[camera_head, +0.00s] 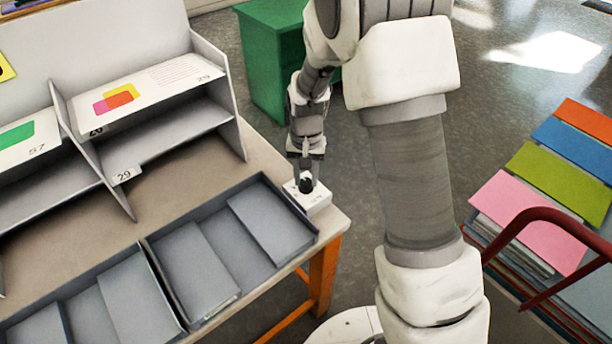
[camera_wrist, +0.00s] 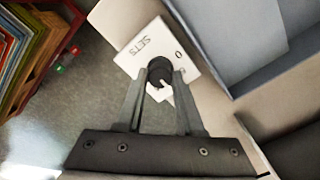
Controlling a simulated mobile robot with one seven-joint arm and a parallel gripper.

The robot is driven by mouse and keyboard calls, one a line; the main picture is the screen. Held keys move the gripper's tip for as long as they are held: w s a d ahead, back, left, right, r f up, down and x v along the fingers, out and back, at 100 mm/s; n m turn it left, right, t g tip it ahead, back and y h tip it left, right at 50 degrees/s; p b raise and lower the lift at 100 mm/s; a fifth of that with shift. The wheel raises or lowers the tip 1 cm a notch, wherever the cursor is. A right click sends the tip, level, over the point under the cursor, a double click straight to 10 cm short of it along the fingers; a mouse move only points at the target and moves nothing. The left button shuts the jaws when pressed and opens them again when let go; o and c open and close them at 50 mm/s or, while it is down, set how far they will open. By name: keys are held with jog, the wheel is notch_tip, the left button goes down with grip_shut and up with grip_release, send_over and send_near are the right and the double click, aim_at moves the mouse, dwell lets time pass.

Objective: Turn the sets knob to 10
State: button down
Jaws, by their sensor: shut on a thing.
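The sets knob is a small black knob (camera_head: 306,184) on a white box (camera_head: 318,199) at the right corner of the table. In the wrist view the box face (camera_wrist: 139,63) reads "SETS" with a "0" beside the knob (camera_wrist: 160,70). A pale pointer shows at the knob's edge near the fingers. My gripper (camera_head: 306,168) comes down from above and is shut on the knob. Its two fingers (camera_wrist: 161,84) sit on either side of the knob in the wrist view. The other markings on the dial are too small or hidden to read.
Grey trays (camera_head: 150,262) lie on the table (camera_head: 262,157) beside the box. A grey shelf (camera_head: 226,85) with cards and number tags stands behind. A green cabinet (camera_head: 275,60) is on the floor beyond. A cart with coloured sheets (camera_head: 530,215) stands at right.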

aim_at(306, 181)
jog(key=c, duration=0.5)
grip_release()
jog(key=shift+r+p, duration=1.25)
jog(key=shift+r, duration=7.5)
jog(key=s+d+r+t+p, duration=0.1)
jog(key=s+d+r+t, duration=0.1)
jog(key=s, duration=0.5)
jog(key=s+d+r+n+t+p, duration=0.1)
jog(key=s+d+r, duration=0.3)
jog(key=s+r, duration=0.3)
jog(key=s+d+r+n+t+p, duration=0.1)
jog(key=s+d+r+t, duration=0.1)
jog(key=s+r, duration=0.3)
jog(key=shift+s+d+t, duration=0.15)
jog(key=shift+s+d, duration=0.15)
jog(key=shift+s, duration=0.4)
jog(key=shift+s+d+t, duration=0.15)
jog(key=shift+s+d, duration=0.1)
jog(key=shift+s, duration=0.45)
